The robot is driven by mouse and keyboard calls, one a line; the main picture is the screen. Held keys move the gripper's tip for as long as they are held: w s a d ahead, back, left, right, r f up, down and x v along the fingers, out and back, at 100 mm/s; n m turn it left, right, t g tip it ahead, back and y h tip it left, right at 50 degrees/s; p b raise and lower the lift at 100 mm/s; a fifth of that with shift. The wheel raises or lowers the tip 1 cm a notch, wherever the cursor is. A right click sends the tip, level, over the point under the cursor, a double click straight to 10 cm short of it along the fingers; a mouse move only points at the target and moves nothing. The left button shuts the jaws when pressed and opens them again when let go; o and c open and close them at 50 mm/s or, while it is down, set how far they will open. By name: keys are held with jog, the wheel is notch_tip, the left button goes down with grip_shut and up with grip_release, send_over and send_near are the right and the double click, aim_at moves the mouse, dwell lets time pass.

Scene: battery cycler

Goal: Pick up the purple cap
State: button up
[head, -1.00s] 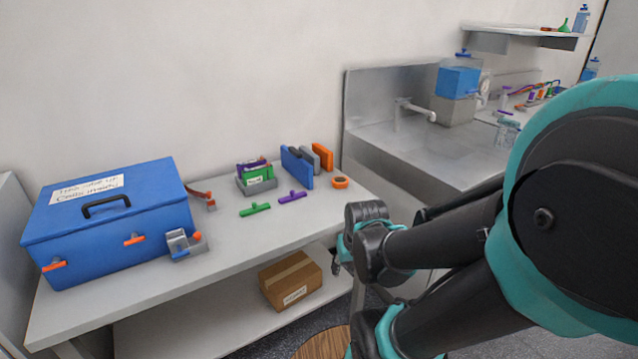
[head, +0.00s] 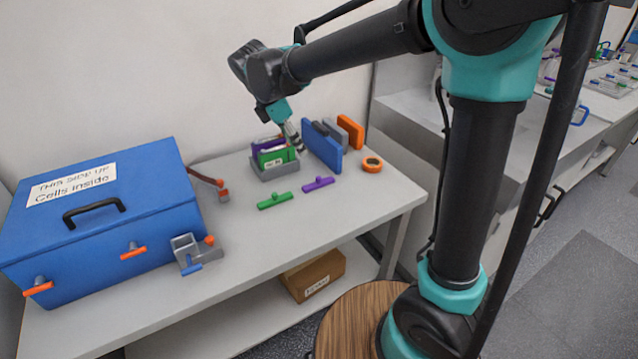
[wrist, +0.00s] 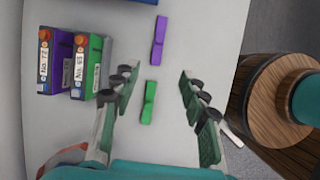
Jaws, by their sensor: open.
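The purple cap (head: 318,184) is a flat bar with a small raised grip, lying on the grey bench near its front edge. In the wrist view the purple cap (wrist: 158,40) lies beyond the fingertips, near the top centre. A similar green cap (head: 275,200) lies to its left; in the wrist view the green cap (wrist: 149,103) appears between the fingers, below them on the bench. My gripper (head: 296,145) is open and empty, pointing down above the bench by the cell holder; its fingers (wrist: 159,76) are spread wide in the wrist view.
A grey holder (head: 275,172) with purple and green cells stands behind the caps. Blue, grey and orange upright plates (head: 322,148) and an orange tape ring (head: 372,164) are to the right. A blue box (head: 160,205) fills the left. Bench space around the caps is clear.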

send_over(316, 184)
jog(key=s+a, duration=0.1)
jog(key=a, duration=0.1)
notch_tip(316, 184, down, 11)
jog(key=shift+s+a, duration=0.1)
jog(key=shift+s, duration=0.05)
jog(key=shift+w+d+x, duration=0.1)
jog(key=shift+x, duration=1.25)
jog(key=shift+w+d+x, duration=0.1)
jog(key=shift+d+x, duration=0.05)
jog(key=shift+x, duration=1.15)
jog(key=shift+r, duration=0.15)
jog(key=shift+c, duration=0.3)
jog(key=c, duration=0.9)
